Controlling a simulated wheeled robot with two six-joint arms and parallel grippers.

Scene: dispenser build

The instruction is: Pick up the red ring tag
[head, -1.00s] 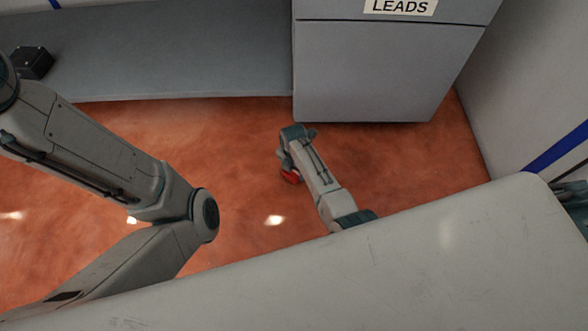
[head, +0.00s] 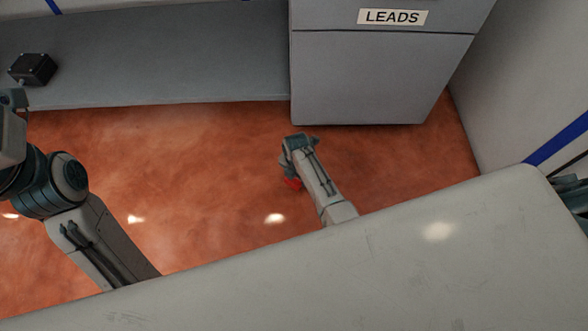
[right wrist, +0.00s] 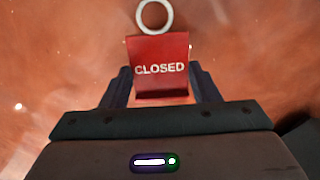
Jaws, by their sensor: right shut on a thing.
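The red ring tag (right wrist: 160,82) is a red block with a white "CLOSED" label and a pale ring at its far end in the right wrist view. My right gripper (right wrist: 160,90) is shut on its body, with one dark finger on each side and the ring sticking out beyond the fingertips. In the head view, a small part of the red tag (head: 292,184) shows below my right gripper (head: 290,175), over the reddish floor. The rest of it is hidden by the gripper. My left arm shows at the left of the head view, but its gripper fingers are not clearly visible.
A grey cabinet (head: 380,80) labelled "LEADS" stands behind the right gripper. A grey counter (head: 180,70) at the back left carries a black box (head: 32,68). A pale surface (head: 400,260) fills the front. Open reddish floor (head: 200,170) lies between.

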